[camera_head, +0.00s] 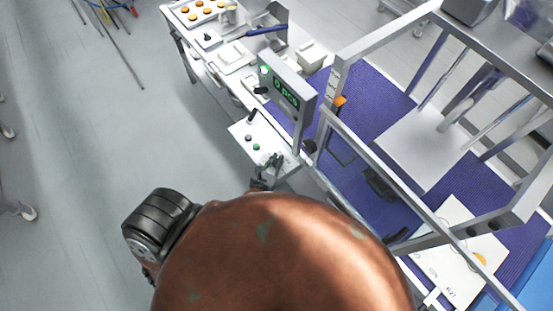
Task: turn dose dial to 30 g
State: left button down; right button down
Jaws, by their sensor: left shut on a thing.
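The pale control panel (238,131) in the middle carries a black switch, small dark and green buttons and, at its near end, the dose dial, mostly hidden by my fingers. My left gripper (272,162) is shut at that end, on what appears to be the dial. The dial's mark and scale are too small and too covered to read. A grey display (286,88) above the panel shows green text, seemingly "0 pcs". My right gripper is not in view.
A metal frame (385,35) stands over a purple mat (375,90) to the right. A white worktop with a tray (192,20) of round orange items lies behind. A large copper-coloured curved surface fills the lower middle and hides things.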

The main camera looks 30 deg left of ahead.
pick_arm(q)
jog(key=c, duration=1.9)
grip_release()
jog(key=v, duration=1.2)
